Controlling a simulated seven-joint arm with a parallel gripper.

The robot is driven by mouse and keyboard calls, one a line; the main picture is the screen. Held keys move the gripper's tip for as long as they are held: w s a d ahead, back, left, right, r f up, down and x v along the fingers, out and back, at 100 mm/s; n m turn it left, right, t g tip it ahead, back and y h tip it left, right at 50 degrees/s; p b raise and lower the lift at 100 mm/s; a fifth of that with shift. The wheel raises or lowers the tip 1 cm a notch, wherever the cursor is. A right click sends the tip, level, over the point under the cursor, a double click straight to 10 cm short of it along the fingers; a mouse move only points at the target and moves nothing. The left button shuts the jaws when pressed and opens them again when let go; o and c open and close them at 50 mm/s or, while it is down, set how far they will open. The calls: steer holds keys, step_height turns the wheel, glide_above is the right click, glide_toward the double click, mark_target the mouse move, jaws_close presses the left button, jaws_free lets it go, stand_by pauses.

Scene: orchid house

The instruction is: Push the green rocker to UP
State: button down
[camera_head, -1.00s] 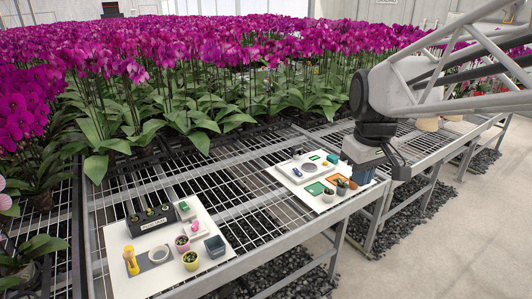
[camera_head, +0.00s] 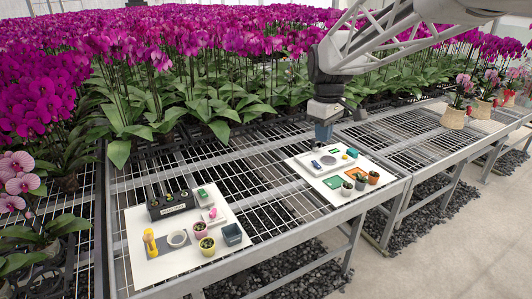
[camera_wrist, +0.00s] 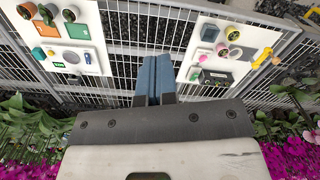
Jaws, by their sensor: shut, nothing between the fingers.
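A small grey block with a green top (camera_head: 202,194), which looks like the green rocker, sits at the back right of the left white board (camera_head: 150,272). It shows small in the wrist view (camera_wrist: 195,73); its tilt and any lettering are too small to read. My gripper (camera_head: 323,140) has blue fingers, shut and empty, pointing down above the back of the right white board (camera_head: 308,177), well apart from the block. In the wrist view the fingers (camera_wrist: 154,60) lie over bare mesh between the two boards.
Beside the block stand a pink item (camera_head: 213,215), a black box (camera_head: 171,207), small pots and a blue-grey bin (camera_head: 232,234). The right board holds a grey dial (camera_head: 328,160), a green square (camera_head: 333,182) and pots. Tall orchids stand behind; open mesh lies between the boards.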

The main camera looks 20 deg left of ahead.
steer(key=w+a+f+n, duration=0.3)
steer(key=w+a, duration=0.4)
steer(key=a, duration=0.4)
steer(key=n+g+h, duration=0.2)
steer(key=n, duration=0.9)
glide_above(204, 195)
steer(key=w+a, duration=0.3)
step_height(204, 195, down, 21)
steer(key=shift+f, duration=0.15)
steer(key=x, duration=1.4)
